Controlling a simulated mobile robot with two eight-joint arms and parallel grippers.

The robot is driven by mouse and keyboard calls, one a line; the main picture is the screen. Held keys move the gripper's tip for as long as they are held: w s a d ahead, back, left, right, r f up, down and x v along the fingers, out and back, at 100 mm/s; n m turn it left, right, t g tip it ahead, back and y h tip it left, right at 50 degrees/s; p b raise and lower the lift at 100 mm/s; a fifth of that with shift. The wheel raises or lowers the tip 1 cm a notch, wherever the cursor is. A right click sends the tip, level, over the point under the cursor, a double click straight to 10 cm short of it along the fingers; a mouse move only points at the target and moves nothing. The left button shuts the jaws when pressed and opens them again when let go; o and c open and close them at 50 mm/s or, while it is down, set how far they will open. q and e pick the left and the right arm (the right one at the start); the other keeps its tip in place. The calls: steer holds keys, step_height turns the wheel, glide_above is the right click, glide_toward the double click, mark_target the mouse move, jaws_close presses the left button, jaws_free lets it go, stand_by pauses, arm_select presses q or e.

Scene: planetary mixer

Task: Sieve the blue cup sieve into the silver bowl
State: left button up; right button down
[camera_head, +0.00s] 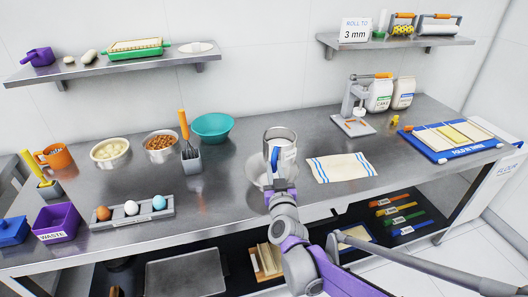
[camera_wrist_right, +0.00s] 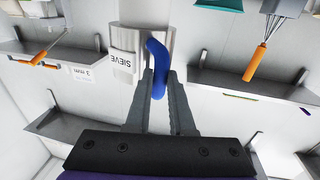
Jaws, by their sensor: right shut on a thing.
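The silver cup sieve (camera_head: 282,135) is up over the worktop in the middle of the head view. My right gripper (camera_head: 276,166) is shut on its blue handle, which shows between the two fingers in the right wrist view. The sieve's metal body (camera_wrist_right: 145,38) and its SIEVE label also show there. The cup looks roughly upright. The silver bowl (camera_head: 254,175) is on the worktop below and behind the sieve, partly hidden by the sieve and my right arm. The contents of the bowl and sieve cannot be made out. My left gripper is not in view.
Left of the bowl are a teal bowl (camera_head: 212,126), a whisk holder (camera_head: 191,160) and an egg tray (camera_head: 133,210). Right of it are a striped towel (camera_head: 340,168) and a press (camera_head: 354,112). A blue board (camera_head: 452,138) is far right. Shelves hang above.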

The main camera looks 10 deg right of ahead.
steer(key=shift+a, duration=0.1)
steer(key=w+a+b, duration=0.1)
steer(key=a, duration=0.1)
steer(key=w+a+b, duration=0.1)
steer(key=a, duration=0.1)
steer(key=shift+w+a, duration=0.1)
steer(key=shift+w, duration=0.05)
steer(key=d, duration=0.1)
steer(key=s+d, duration=0.1)
steer(key=s+d+p, duration=0.1)
steer(key=d, duration=0.1)
steer(key=shift+s+d, duration=0.1)
steer(key=shift+d, duration=0.1)
stand_by(0.3)
